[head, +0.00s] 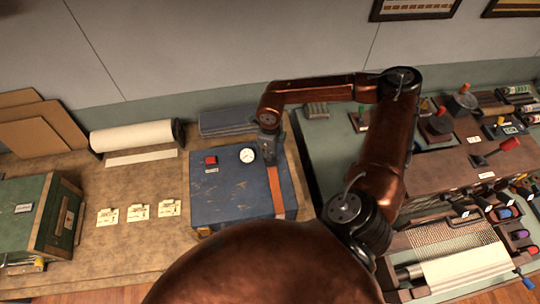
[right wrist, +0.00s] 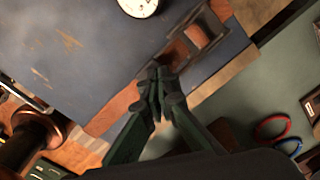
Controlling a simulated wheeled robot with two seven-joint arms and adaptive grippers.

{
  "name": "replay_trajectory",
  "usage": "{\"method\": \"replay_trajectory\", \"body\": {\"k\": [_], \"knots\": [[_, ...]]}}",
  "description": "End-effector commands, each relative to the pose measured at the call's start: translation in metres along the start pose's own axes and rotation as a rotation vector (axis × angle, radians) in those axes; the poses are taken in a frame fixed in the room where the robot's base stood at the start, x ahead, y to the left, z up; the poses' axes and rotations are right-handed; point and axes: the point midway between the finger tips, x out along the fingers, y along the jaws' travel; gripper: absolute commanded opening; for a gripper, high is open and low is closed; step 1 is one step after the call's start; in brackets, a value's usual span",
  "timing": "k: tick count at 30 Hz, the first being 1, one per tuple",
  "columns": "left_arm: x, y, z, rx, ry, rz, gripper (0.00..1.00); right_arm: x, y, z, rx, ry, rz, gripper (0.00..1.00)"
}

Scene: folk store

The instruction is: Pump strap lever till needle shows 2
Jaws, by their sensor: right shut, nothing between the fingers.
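A worn blue box (head: 228,195) stands on the workbench, with a white dial gauge (head: 247,155) and a red button (head: 210,161) on top. The needle is too small to read; only part of the gauge (right wrist: 140,5) shows in the right wrist view. An orange-brown strap (head: 277,190) runs over the box's right side. A dark metal buckle or lever frame (right wrist: 203,35) sits on the strap in the right wrist view. My right gripper (right wrist: 160,78) is shut and empty, above the strap beside this frame; contact cannot be told. My left gripper is not in view.
A green crate (head: 28,215) and several small paper tags (head: 138,212) lie left of the box. A white paper roll (head: 135,135) is behind. Tool-filled shelves (head: 455,170) stand right. Red and blue rings (right wrist: 278,127) lie near the right wrist.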

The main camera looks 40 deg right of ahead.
Motion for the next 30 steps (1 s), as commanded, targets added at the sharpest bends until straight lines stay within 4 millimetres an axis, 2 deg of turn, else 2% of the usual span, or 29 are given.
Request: {"method": "replay_trajectory", "body": {"k": [8,24,30], "knots": [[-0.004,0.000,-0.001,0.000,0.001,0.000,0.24,-0.007,0.000,0.000,0.000,-0.001,-0.001,0.00],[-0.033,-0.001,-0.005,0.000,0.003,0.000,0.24,-0.070,0.000,0.000,0.000,-0.001,-0.001,0.00],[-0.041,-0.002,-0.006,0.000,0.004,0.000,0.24,-0.088,0.000,0.000,0.000,-0.001,-0.001,0.00]]}}
